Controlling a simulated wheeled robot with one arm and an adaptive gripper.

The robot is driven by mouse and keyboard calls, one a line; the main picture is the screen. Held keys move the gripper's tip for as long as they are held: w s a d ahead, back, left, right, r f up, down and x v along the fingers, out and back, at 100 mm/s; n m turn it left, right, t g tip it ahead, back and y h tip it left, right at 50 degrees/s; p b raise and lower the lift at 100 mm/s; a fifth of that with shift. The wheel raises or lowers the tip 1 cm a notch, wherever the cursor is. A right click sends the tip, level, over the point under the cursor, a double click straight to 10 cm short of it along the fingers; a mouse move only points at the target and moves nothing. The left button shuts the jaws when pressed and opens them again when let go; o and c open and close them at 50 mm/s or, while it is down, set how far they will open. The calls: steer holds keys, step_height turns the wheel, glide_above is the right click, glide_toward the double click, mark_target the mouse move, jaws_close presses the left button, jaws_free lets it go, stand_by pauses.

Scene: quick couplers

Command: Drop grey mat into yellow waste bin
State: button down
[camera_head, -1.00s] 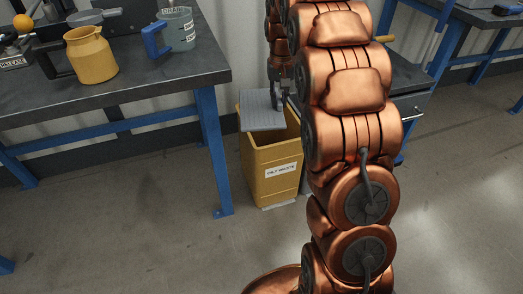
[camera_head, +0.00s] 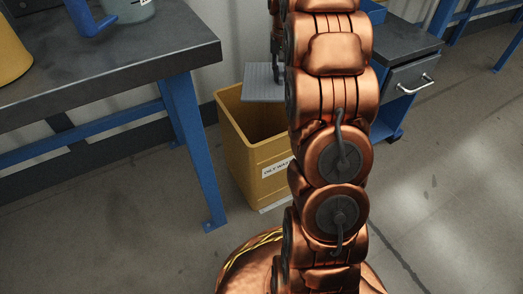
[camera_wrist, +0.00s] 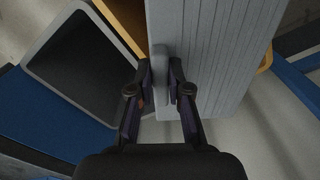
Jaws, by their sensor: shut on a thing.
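The grey mat (camera_head: 262,83), flat and ribbed, hangs level at the back part of the mouth of the yellow waste bin (camera_head: 240,140). The bin stands on the floor with a white label on its front, partly hidden by my arm; its dark inside shows in front of the mat. My gripper (camera_wrist: 160,78) is shut on a grey upright tab of the mat, which fills the upper right of the wrist view (camera_wrist: 212,50). In that view, yellow bin rim (camera_wrist: 124,24) shows on either side of the mat. My arm mostly hides the gripper in the head view.
A dark workbench (camera_head: 110,60) with a blue leg stands left of the bin. A dark-topped cabinet (camera_head: 408,50) with a drawer stands on the right. In the wrist view a grey-rimmed dark tray (camera_wrist: 80,70) lies left of my gripper. Floor is open at right.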

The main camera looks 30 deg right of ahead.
mark_target(281, 85)
steer(key=shift+f+b, duration=1.6)
steer(key=shift+f, duration=0.7)
steer(key=c, duration=1)
jaws_free()
steer(key=shift+s, duration=0.1)
steer(key=shift+r, duration=6.05)
